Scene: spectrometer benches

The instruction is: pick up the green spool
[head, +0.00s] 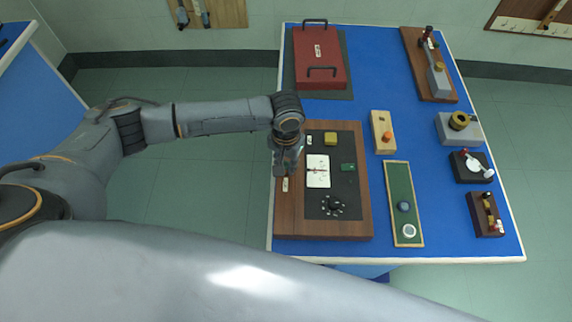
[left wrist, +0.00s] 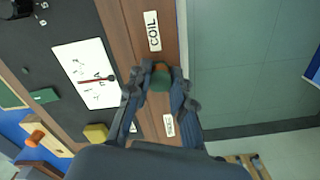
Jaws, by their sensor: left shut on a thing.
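The green spool (left wrist: 160,80) shows in the left wrist view between the fingertips of my left gripper (left wrist: 160,84). The gripper is shut on it, and an orange-brown end shows beyond the green. In the head view, my left gripper (head: 285,168) points down over the left edge of the brown wooden panel (head: 350,226), and the spool is hidden there. A white label reading COIL (left wrist: 153,31) lies on the wood near the fingertips. I cannot tell whether the spool still touches the panel. My right gripper is not in view.
The panel carries a white meter (head: 318,171), a yellow block (head: 330,139) and a black knob (head: 332,205). A red box (head: 319,60) stands behind it. To the right are a green tray (head: 404,178) and several instruments. Blue tabletop (head: 376,80) lies bare between them.

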